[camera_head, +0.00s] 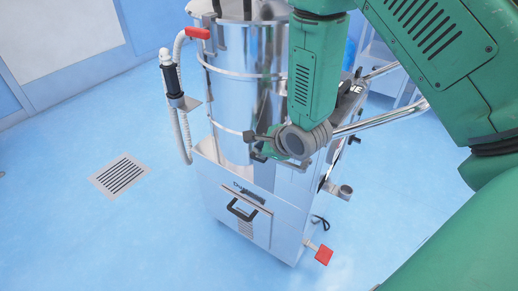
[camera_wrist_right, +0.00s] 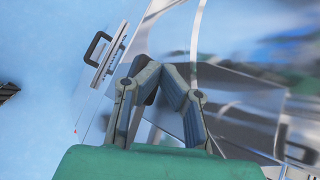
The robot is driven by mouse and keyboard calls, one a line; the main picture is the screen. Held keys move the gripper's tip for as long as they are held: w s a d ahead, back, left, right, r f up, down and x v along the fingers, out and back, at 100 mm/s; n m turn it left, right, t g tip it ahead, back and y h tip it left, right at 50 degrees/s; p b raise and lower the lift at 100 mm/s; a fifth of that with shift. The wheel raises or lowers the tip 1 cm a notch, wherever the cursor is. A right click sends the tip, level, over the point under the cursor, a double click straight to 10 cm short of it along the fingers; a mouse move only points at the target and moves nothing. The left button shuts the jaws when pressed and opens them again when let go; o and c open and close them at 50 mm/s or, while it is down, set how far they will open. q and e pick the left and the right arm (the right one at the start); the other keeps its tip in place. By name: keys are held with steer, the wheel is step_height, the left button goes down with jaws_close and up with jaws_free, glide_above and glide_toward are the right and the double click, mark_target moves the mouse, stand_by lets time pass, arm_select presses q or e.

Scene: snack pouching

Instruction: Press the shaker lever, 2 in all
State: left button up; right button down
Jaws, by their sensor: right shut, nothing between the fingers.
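A tall steel drum machine (camera_head: 229,100) stands on a boxy steel base. A red-ended handle (camera_head: 198,33) sticks out at its upper left, and a red pedal-like piece (camera_head: 323,255) sits low at its right. I cannot tell for certain which part is the shaker lever. My right gripper (camera_head: 262,148) is at the drum's lower right front, just above the base. In the right wrist view the gripper (camera_wrist_right: 158,78) is shut and empty, its fingers bent together over shiny metal; contact cannot be told. A dark knob (camera_head: 249,136) shows beside it. My left gripper is out of view.
A ribbed hose (camera_head: 186,135) with a dark grip hangs left of the drum. The base has a black front handle (camera_head: 242,209), also in the right wrist view (camera_wrist_right: 97,47). A steel push bar (camera_head: 385,118) extends right. Blue floor around a drain grate (camera_head: 121,175) is clear.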

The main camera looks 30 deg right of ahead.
steer(key=shift+f+b, duration=0.9)
steer(key=shift+f, duration=0.65)
stand_by(1.2)
steer(key=shift+r, duration=0.15)
stand_by(0.4)
steer(key=shift+w+d+r+p, duration=0.1)
steer(key=shift+d+r+p, duration=0.05)
steer(key=shift+r+p, duration=1.95)
steer(key=shift+d+r+p, duration=0.15)
steer(key=shift+r+p, duration=0.5)
steer(key=shift+r, duration=0.05)
steer(key=shift+r, duration=0.15)
step_height(320, 180, up, 5)
steer(key=p, duration=0.4)
steer(key=shift+f, duration=0.25)
